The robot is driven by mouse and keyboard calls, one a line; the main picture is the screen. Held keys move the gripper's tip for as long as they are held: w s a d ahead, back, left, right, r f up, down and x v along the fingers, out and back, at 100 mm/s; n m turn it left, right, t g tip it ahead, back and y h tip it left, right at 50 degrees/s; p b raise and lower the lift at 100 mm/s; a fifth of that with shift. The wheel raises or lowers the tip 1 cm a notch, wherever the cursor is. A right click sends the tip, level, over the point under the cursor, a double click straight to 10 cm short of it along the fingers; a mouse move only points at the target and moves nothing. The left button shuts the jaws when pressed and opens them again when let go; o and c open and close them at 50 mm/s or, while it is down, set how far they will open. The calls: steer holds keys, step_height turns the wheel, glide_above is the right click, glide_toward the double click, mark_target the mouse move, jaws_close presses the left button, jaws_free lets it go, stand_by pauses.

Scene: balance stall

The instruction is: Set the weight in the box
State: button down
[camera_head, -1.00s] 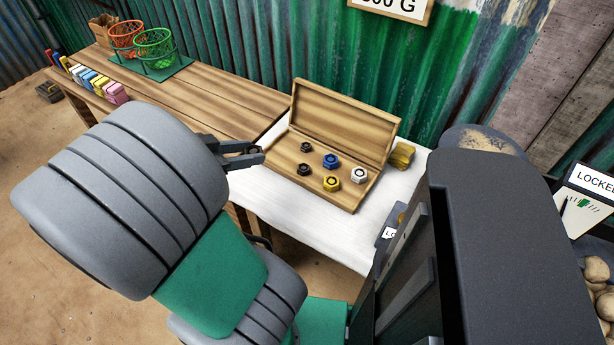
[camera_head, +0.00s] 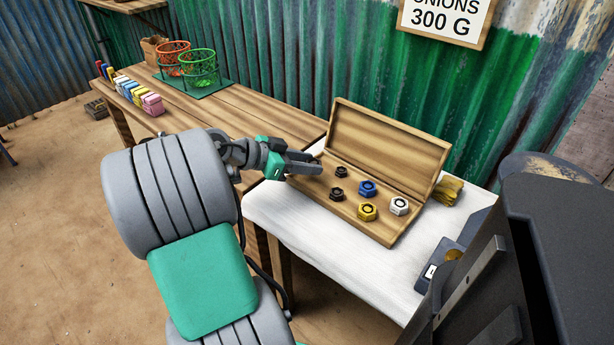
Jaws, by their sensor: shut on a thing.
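The open wooden box (camera_head: 425,163) lies on the white cloth with its lid raised at the back. Inside are two small dark hex weights, one at the back (camera_head: 341,172) and one in front of it (camera_head: 337,194), plus a blue weight (camera_head: 368,188), a yellow weight (camera_head: 367,211) and a white weight (camera_head: 399,206). My gripper (camera_head: 317,163) is at the box's left end, its fingertips at or just above the rim. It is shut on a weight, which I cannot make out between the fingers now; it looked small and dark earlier.
A yellow cloth-like item (camera_head: 449,190) lies right of the box. A dark device with a brass disc (camera_head: 453,254) stands at the front right. Orange (camera_head: 173,57) and green (camera_head: 199,68) baskets and coloured blocks (camera_head: 137,95) are far left. The white cloth (camera_head: 320,250) is bare in front.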

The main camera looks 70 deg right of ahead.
step_height(320, 180, down, 3)
steer(key=shift+f+b, duration=0.1)
steer(key=shift+b, duration=0.35)
steer(key=c, duration=1.2)
jaws_free()
